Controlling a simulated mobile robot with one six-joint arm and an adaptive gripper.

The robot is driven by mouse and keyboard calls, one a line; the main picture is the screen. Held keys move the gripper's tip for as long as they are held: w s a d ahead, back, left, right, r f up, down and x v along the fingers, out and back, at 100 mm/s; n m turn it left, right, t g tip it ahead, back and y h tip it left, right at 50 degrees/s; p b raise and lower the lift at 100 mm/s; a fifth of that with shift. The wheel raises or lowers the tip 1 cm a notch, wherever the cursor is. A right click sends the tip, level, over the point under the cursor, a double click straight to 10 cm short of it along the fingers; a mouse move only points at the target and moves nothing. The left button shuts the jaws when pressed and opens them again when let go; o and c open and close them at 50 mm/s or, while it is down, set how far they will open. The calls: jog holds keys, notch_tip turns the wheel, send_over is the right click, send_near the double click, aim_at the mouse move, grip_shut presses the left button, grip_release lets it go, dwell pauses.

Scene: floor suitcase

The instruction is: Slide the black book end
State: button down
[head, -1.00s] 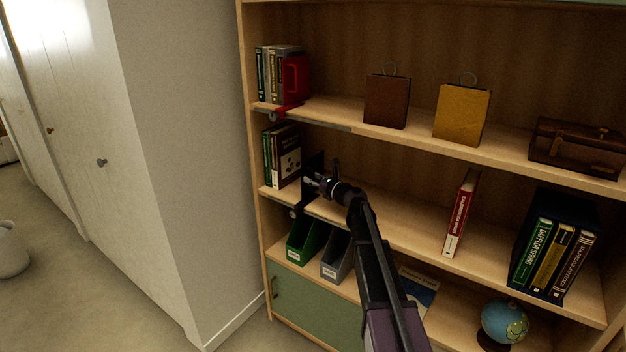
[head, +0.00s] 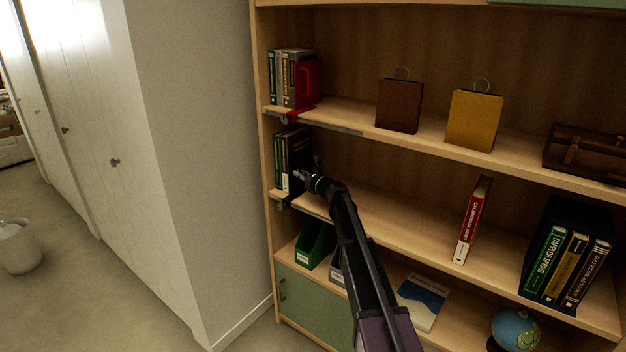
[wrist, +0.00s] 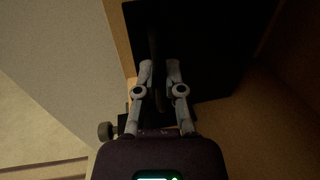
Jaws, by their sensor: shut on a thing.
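The black book end stands on the middle shelf at its left end, beside a short row of books (head: 280,160). Its flat black plate fills the upper middle of the wrist view (wrist: 222,45), and its knob and clamp (head: 284,203) show at the shelf's front edge. My gripper (head: 301,176) reaches in from the front right at the book end. In the wrist view its two grey fingers (wrist: 159,75) are shut on the book end's narrow dark upright part. My arm and the dim light hide much of the plate in the head view.
A red book end (head: 307,85) and books stand on the shelf above. A leaning red book (head: 471,220) and a black box of books (head: 560,250) stand farther right. The middle shelf is clear between my gripper and the red book. A wall (head: 200,150) flanks the left.

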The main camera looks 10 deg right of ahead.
jog(key=shift+w+a, duration=0.35)
jog(key=shift+w, duration=0.05)
jog(key=c, duration=0.7)
grip_release()
jog(key=shift+s, duration=0.1)
jog(key=shift+v, duration=6)
